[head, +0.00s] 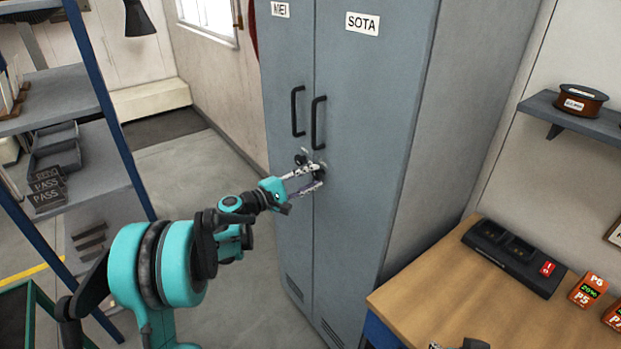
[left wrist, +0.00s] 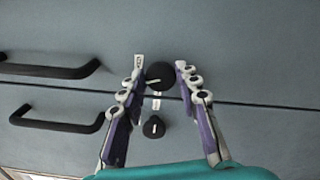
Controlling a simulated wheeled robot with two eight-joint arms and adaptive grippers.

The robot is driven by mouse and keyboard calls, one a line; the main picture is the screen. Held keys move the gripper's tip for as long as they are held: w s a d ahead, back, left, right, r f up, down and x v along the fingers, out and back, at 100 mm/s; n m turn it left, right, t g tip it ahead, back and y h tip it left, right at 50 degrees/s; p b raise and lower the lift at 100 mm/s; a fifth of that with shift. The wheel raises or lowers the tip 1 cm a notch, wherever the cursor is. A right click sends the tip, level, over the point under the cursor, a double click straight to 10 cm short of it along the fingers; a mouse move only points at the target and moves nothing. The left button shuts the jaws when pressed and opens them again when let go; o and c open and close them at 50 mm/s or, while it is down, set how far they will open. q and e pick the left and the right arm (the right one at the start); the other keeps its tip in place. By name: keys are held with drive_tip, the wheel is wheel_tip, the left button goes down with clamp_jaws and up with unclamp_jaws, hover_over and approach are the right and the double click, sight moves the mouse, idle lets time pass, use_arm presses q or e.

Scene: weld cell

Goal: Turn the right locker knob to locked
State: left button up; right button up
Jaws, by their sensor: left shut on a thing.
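The right locker door (head: 365,90), labelled SOTA, is closed. Its round black knob (left wrist: 160,75) sits between the fingers of my left gripper (left wrist: 160,77) in the left wrist view, just across the seam from the left door's knob (left wrist: 153,127). My left gripper (head: 321,174) is shut on the right knob, one finger on each side. In the head view the fingers partly hide this knob. A pale line shows on its face in the left wrist view, but I cannot read its setting surely.
The left locker door (head: 285,75) is closed; black handles stand out above both knobs. A shelf rack (head: 90,180) is at the left. A wooden bench (head: 425,290) with a charger (head: 510,255) is at the right. Floor left of the lockers is clear.

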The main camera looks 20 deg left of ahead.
use_arm(q)
drive_tip(key=shift+f+m, duration=0.1)
drive_tip(key=shift+m, duration=1.7)
drive_tip(key=o, duration=1.1)
drive_tip(key=v, duration=1.2)
